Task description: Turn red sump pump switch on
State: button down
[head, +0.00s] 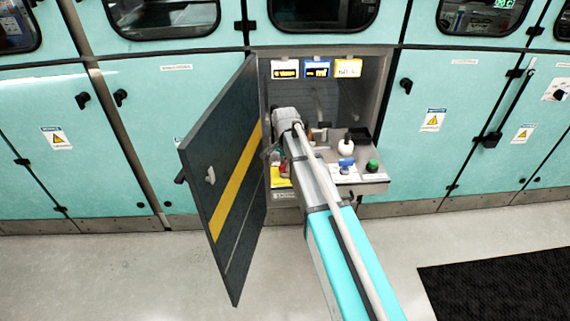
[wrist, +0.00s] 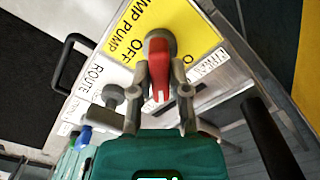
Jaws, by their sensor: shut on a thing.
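The red sump pump switch (wrist: 159,68) is a lever handle on a yellow plate (wrist: 190,22) in the wrist view. The plate reads "UMP PUMP" and "OFF" left of the lever; a partly hidden label starting with "O" is on its right. The lever's free end points down the picture, towards my gripper. My gripper (wrist: 159,98) has a finger on each side of the lever and is shut on it. In the head view my arm reaches into the open cabinet and hides the gripper and most of the switch; a bit of the yellow plate (head: 281,183) shows.
A dark cabinet door (head: 222,180) with a yellow stripe stands open left of my arm. The panel right of it holds a blue switch (head: 346,165), a green knob (head: 372,166) and a white round knob (head: 344,148). A black handle (wrist: 68,62) shows in the wrist view.

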jog(key=shift+n, duration=0.5)
jog(key=n, duration=0.8)
dwell(0.4)
jog(key=c, duration=0.6)
grip_release()
